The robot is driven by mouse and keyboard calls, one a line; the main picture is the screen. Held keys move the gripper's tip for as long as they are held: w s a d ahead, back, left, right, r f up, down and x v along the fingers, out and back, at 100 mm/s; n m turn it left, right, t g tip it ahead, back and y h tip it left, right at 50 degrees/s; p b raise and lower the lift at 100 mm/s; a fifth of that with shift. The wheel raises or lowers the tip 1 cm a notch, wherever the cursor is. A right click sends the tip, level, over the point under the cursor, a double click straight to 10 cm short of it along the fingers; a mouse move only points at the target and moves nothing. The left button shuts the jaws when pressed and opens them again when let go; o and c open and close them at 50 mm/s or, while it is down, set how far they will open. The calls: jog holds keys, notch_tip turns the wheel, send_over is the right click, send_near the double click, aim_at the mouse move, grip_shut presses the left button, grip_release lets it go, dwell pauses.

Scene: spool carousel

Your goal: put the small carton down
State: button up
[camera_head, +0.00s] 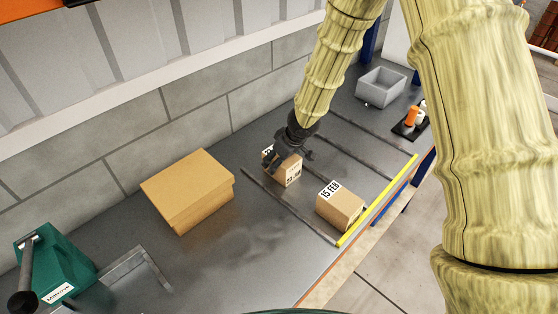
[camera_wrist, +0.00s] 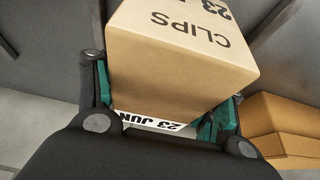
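The small carton (camera_head: 288,170) is brown with a white label on its side, and it is in my gripper (camera_head: 280,152) over the grey bench between two dark rails. In the wrist view the small carton (camera_wrist: 178,65) fills the space between the teal-padded fingers of my gripper (camera_wrist: 165,112). It reads "CLIPS" and "23 JUN". The fingers press on its two sides. I cannot tell whether its underside touches the bench.
A second carton (camera_head: 340,205), labelled "15 FEB", stands nearer the yellow edge strip (camera_head: 378,200). A large brown box (camera_head: 188,190) stands left, also in the wrist view (camera_wrist: 285,130). A grey bin (camera_head: 381,88) and a green device (camera_head: 52,262) stand at opposite ends.

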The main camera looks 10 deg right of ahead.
jog(key=o, duration=0.4)
jog(key=shift+s+a, duration=0.15)
jog(key=shift+s, duration=0.1)
jog(key=shift+o, duration=0.2)
jog(key=shift+p+v, duration=0.4)
jog(key=shift+v, duration=5.65)
jog(key=shift+w, duration=0.1)
